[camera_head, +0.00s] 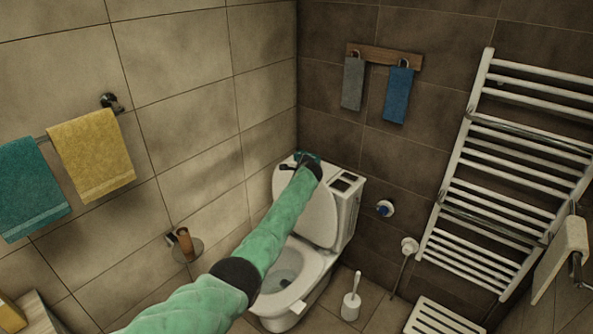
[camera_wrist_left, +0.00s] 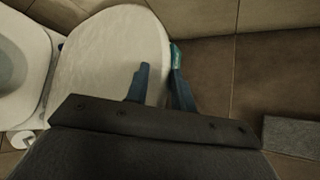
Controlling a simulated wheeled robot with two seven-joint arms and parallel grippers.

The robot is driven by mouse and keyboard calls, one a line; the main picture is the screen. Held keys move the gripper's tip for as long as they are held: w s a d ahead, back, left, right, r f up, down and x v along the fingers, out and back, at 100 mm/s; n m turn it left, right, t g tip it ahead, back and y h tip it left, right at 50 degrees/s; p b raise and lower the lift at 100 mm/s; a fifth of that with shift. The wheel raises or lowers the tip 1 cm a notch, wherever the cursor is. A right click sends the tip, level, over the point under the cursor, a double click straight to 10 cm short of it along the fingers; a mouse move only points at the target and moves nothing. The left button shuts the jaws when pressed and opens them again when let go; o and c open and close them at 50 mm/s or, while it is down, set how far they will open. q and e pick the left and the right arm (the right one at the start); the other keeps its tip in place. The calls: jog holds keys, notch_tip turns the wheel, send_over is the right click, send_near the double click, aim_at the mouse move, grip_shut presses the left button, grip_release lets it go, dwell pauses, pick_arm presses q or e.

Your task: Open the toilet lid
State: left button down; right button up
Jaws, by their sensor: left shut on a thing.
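The toilet lid (camera_head: 319,215) stands raised, leaning back toward the cistern (camera_head: 347,195). The toilet seat and bowl (camera_head: 318,263) below it are uncovered. My left arm reaches across from the lower left, and my left gripper (camera_head: 300,160) is at the lid's upper edge. In the left wrist view the pale lid (camera_wrist_left: 105,55) fills the middle left. The left gripper's fingers (camera_wrist_left: 160,75) straddle the lid's edge, one over its face and one beyond its rim, shut on it. The bowl (camera_wrist_left: 18,65) shows at the far left. My right gripper is not in view.
A white toilet brush (camera_head: 351,305) stands on the floor right of the toilet. A white towel radiator (camera_head: 490,180) is on the dark wall at right. Towels hang on the walls, including a yellow one (camera_head: 92,155). A small brown wall-mounted item (camera_head: 186,243) sits left of the toilet.

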pick_arm(q)
jog(key=shift+d+f, duration=0.1)
jog(key=shift+f, duration=0.1)
jog(key=c, duration=1.5)
grip_release()
jog(key=shift+o, duration=0.9)
jog(key=shift+s+r, duration=0.1)
